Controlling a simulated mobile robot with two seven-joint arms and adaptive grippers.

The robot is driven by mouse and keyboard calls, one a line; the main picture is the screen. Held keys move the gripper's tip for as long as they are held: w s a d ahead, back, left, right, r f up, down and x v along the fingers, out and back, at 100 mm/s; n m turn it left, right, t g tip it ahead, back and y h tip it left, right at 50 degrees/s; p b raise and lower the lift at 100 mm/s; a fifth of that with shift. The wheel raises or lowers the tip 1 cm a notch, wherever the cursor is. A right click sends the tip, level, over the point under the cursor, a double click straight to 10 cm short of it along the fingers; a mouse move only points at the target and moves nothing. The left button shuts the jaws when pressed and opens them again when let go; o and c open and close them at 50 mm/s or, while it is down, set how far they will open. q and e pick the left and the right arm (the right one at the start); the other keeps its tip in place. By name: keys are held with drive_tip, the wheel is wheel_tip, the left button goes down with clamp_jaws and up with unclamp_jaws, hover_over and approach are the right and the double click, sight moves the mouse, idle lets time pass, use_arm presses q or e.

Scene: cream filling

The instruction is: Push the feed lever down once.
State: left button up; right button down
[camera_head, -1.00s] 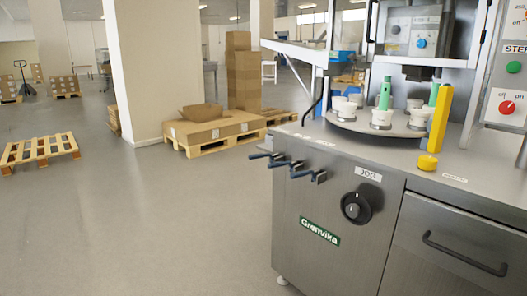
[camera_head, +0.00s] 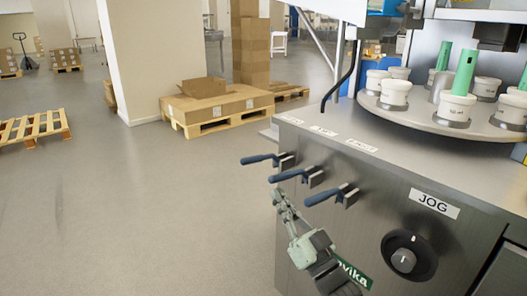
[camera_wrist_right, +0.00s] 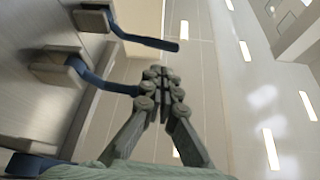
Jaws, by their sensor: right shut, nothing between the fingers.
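Three levers with dark blue handles stick out from the machine's front near its left corner: a left lever (camera_head: 262,158), a middle lever (camera_head: 292,174) and a right lever (camera_head: 328,195). All three stand at a similar angle. The small labels above them are too blurred to read, so I cannot tell which is the feed lever. My right gripper (camera_head: 278,196) is shut and empty, its tips just below the middle lever's handle end. In the right wrist view the fingertips (camera_wrist_right: 161,78) appear close beside one lever handle (camera_wrist_right: 112,84); contact is unclear. My left gripper is out of view.
A JOG knob (camera_head: 408,257) sits on the machine front, right of the levers. A turntable (camera_head: 425,119) with white cups and green tubes stands on top. The floor left of the machine is clear, with cartons on a pallet (camera_head: 222,123) behind.

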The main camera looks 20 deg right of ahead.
sight(260, 161)
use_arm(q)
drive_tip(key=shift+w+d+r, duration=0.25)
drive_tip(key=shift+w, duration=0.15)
use_arm(e)
drive_tip(key=shift+w+d+r, duration=0.2)
drive_tip(key=shift+w+r, duration=0.15)
drive_tip(key=shift+r, duration=0.2)
drive_tip(key=x, duration=1)
drive_tip(key=shift+s+r+p, duration=0.1)
drive_tip(key=shift+r+p, duration=0.1)
drive_tip(key=shift+p, duration=0.1)
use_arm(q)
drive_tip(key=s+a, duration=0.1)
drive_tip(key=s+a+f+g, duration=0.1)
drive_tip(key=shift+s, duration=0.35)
use_arm(e)
drive_tip(key=shift+f, duration=0.15)
